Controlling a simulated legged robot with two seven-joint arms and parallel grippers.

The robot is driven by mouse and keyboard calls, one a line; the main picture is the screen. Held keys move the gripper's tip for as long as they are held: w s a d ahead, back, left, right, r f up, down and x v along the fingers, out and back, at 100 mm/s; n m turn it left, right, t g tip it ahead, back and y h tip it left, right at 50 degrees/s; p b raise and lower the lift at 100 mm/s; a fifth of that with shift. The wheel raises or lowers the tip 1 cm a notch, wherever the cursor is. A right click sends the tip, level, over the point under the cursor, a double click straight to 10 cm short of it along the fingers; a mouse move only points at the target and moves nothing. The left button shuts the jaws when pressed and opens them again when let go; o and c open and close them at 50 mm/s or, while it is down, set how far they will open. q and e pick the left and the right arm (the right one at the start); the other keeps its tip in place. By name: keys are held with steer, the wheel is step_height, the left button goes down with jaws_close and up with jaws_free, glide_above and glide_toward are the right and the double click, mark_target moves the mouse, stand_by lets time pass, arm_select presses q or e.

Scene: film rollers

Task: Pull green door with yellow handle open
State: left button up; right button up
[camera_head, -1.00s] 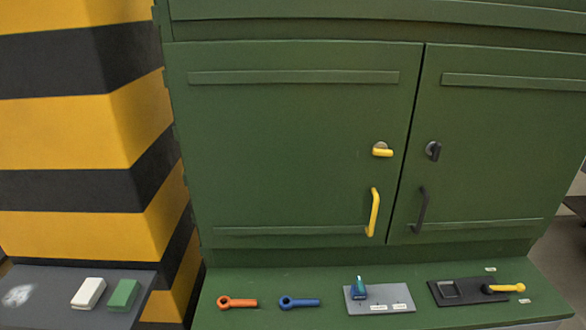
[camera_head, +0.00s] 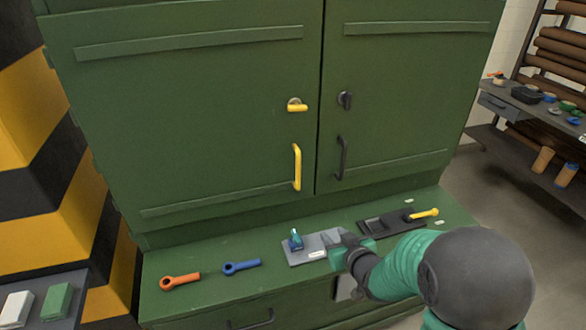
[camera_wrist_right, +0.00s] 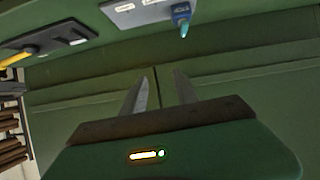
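The green door (camera_head: 190,115) with the yellow handle (camera_head: 297,167) is the cabinet's left door and sits closed in the head view. The handle is an upright bar near the door's right edge. A yellow turn latch (camera_head: 297,106) above it points sideways to the right. My right gripper (camera_head: 338,238) is in front of the cabinet, below and right of the yellow handle and apart from it. In the right wrist view its two fingers (camera_wrist_right: 160,82) stand apart with nothing between them. My left gripper is not in view.
The right green door (camera_head: 410,90) has a black handle (camera_head: 341,158) and is closed. The ledge below holds an orange wrench-like tool (camera_head: 180,282), a blue one (camera_head: 241,267), a grey plate (camera_head: 300,255) and a black plate (camera_head: 375,222). A shelf with rolls (camera_head: 555,60) stands right.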

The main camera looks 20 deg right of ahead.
mark_target(299, 175)
steer(key=w+r+n+t+y, duration=0.2)
steer(key=w+r+t+y, duration=0.25)
steer(key=r, duration=0.25)
steer(key=shift+t+h, duration=0.25)
steer(key=p+x, duration=0.1)
steer(key=x, duration=0.4)
steer(key=p+x, duration=0.1)
steer(key=x, duration=0.4)
steer(key=p+x, duration=0.1)
steer(key=x, duration=0.5)
steer(key=shift+a, duration=0.45)
steer(key=shift+s, duration=0.1)
jaws_close()
